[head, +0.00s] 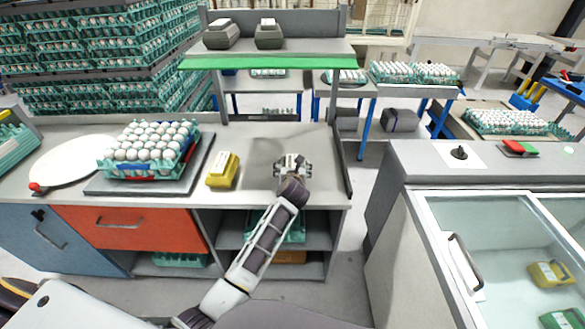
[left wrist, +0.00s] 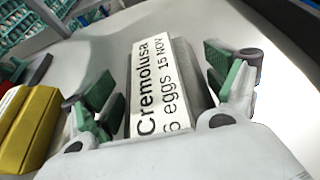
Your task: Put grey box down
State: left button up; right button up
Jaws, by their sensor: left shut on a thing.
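My left gripper (head: 292,165) is over the bare right part of the grey workbench (head: 255,190). In the left wrist view its green-padded fingers (left wrist: 160,98) are on both sides of the grey box (left wrist: 153,80), and it is shut on it. The box has a white label reading "Cremolusa" and "6 eggs". In the head view the gripper mostly hides the box. I cannot tell whether its underside touches the worktop. My right gripper is not in view.
A yellow box (head: 222,170) stands left of the gripper; a tray of eggs (head: 150,150) is further left. Two grey boxes (head: 221,35) (head: 269,35) sit on the green-edged shelf (head: 270,62) above. A low side wall (head: 340,165) bounds the bench at right.

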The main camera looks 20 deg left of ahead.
pick_arm(q)
jog(key=o, duration=1.2)
jog(key=shift+c, duration=0.2)
jog(key=v, duration=1.2)
